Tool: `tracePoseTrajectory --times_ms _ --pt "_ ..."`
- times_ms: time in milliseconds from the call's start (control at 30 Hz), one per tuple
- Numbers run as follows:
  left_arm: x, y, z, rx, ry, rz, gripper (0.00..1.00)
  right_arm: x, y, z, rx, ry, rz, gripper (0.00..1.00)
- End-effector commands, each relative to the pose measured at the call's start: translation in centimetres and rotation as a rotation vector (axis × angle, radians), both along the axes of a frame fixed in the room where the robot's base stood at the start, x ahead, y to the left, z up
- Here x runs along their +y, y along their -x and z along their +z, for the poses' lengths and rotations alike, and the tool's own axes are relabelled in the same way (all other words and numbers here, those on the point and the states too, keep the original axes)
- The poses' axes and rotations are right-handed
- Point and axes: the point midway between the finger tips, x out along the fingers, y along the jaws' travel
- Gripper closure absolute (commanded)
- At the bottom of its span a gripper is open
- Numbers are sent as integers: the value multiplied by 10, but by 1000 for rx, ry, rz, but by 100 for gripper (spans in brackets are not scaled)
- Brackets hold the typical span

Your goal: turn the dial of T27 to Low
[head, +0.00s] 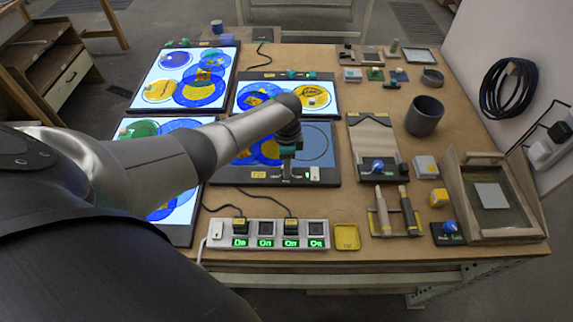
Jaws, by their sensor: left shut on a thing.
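The light panel that appears to be T27 (325,160) lies in the middle of the table. It looks dimmer than the other panels, with blue and yellow disc shapes and a dark ring outline on its face. Its small yellow label (258,175) is on the front edge, hard to read. My left arm reaches across from the left. Its gripper (287,177) points down at the front edge of this panel, right of the label, and is shut on what seems to be the panel's dial. The fingers hide the dial, so its setting cannot be read. My right gripper is out of view.
Brighter panels lie behind (286,97) and at the far left (186,78); my arm partly covers another. A brush rack (381,224), dark cup (424,116) and wooden frame box (515,200) stand right.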

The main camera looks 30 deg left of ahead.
Motion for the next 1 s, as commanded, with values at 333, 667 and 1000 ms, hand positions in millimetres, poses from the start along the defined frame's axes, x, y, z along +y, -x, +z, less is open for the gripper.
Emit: tracePoseTrajectory --times_ms 333,667,1000 --pt "-1 -1 0 -2 2 -76 100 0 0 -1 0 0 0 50" --pt "-1 -1 1 -2 1 -81 100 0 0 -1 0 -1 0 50" --pt "0 -1 0 -1 1 -79 34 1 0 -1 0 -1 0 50"
